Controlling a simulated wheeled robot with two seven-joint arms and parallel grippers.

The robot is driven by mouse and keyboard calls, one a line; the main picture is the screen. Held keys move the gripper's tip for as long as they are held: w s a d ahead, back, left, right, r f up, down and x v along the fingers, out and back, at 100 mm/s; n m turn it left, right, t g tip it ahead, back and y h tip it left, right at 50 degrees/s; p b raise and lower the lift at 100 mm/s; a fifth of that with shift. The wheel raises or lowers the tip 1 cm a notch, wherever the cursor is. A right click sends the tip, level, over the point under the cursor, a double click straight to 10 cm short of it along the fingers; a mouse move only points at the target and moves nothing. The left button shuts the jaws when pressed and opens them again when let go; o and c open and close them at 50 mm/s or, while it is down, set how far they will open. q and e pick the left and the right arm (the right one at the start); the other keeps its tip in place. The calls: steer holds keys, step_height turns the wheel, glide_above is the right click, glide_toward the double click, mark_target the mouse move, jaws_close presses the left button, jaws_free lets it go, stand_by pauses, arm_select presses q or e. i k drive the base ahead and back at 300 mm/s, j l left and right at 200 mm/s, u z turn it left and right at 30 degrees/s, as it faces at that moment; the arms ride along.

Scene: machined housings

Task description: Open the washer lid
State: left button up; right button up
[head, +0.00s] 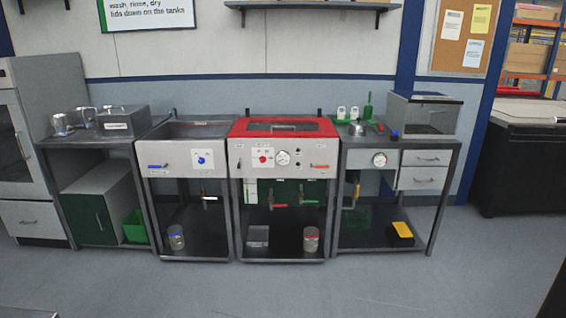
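A steel tank unit with a red top lid (285,127) stands in the middle of the row. The lid lies flat and looks shut, with a dark window in it. Its front panel (283,157) carries a red knob, a round gauge and a red-orange handle at the right. To its left is a similar tank unit (184,159) with a blue knob and a blue handle; its dark top (190,130) looks flat. The labels are too small to tell which unit is the washer. Neither of my grippers is in view.
A side table (85,143) with metal vessels and a box stands at the left. A bench (421,160) with a gauge, drawers and a clear-sided case (424,115) stands at the right. A wall shelf (312,5) hangs above. The floor (290,288) in front is clear.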

mark_target(328, 132)
steer(key=i+j, duration=0.1)
steer(key=i, duration=1.9)
